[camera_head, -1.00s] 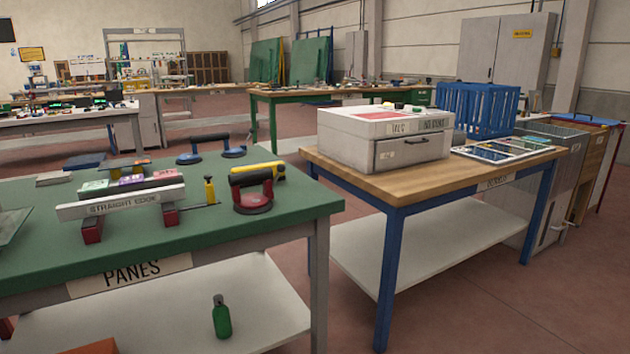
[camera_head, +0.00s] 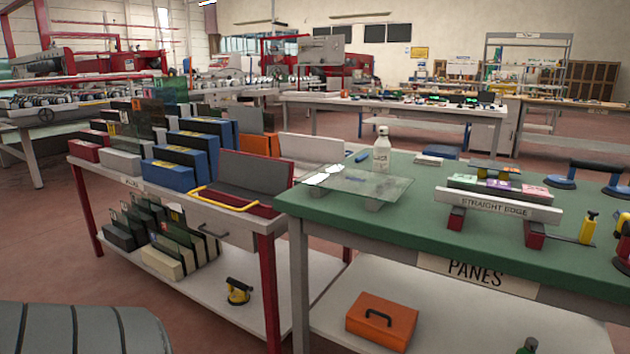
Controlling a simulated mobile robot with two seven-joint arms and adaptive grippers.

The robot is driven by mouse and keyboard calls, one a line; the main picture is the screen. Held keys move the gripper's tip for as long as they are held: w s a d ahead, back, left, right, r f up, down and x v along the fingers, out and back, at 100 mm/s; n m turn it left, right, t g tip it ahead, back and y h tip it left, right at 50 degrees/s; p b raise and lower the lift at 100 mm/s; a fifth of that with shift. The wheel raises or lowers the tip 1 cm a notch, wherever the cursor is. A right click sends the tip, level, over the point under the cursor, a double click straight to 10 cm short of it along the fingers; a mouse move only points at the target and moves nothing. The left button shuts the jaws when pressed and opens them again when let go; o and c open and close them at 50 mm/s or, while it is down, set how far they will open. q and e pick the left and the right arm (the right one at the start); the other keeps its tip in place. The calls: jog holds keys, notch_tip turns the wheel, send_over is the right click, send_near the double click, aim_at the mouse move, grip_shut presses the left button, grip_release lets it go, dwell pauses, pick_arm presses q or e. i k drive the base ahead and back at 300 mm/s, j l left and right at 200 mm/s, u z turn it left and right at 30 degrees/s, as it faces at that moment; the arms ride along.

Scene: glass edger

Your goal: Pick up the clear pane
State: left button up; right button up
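The clear pane (camera_head: 362,183) is a flat, slightly green sheet of glass. It lies on grey supports near the left end of the green-topped bench (camera_head: 440,232), which bears a PANES sign. A white bottle (camera_head: 381,153) stands just behind the pane. Neither of my grippers shows in the head view. A grey, rounded, ribbed shape at the bottom left may be part of my own arm.
Left of the bench, a red-framed rack (camera_head: 268,265) holds several panes in coloured slotted blocks. A straight edge (camera_head: 497,205) on red blocks and suction cups (camera_head: 600,175) occupy the bench's right. An orange case (camera_head: 382,320) sits on the lower shelf.

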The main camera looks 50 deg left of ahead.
aim_at(386, 188)
jog(key=u, duration=1.4)
jog(key=i+j+z, duration=0.05)
